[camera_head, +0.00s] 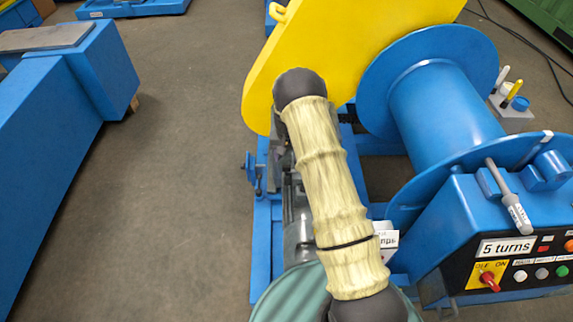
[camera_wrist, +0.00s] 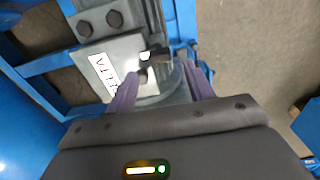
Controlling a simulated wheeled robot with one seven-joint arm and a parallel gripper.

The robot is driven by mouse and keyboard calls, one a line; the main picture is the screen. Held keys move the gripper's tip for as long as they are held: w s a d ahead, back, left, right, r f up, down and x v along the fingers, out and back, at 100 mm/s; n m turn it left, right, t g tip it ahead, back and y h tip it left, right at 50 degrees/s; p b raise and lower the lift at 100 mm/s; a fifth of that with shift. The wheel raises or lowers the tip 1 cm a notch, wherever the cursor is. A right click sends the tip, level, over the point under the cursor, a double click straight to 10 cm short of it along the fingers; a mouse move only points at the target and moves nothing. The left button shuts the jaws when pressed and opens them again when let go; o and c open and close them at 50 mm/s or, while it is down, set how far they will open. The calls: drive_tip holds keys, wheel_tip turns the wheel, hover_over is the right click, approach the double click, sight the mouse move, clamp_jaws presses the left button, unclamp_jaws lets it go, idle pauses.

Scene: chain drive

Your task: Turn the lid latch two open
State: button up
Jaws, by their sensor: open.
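In the wrist view, my gripper (camera_wrist: 160,74) is open, with its two purple-grey fingers spread. A grey metal housing (camera_wrist: 104,52) with bolt heads and a white lettered label (camera_wrist: 103,76) lies beyond and beside the left finger. A small dark part with a white patch (camera_wrist: 147,56) shows just beyond the fingertips; I cannot tell whether it is latch two or whether the fingers touch it. In the head view, a large yellow cover (camera_head: 345,45) stands at the top centre. My sleeved arm hides my gripper and part of the cover's lower edge there.
In the head view, a blue drum (camera_head: 440,105) and a control box (camera_head: 500,240) reading "5 turns" stand at right. A blue beam (camera_head: 50,150) is at left. Clear floor (camera_head: 180,190) lies between.

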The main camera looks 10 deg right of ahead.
sight(286, 166)
wheel_tip(286, 166, down, 5)
drive_tip(key=shift+f, duration=0.2)
drive_tip(key=c, duration=1)
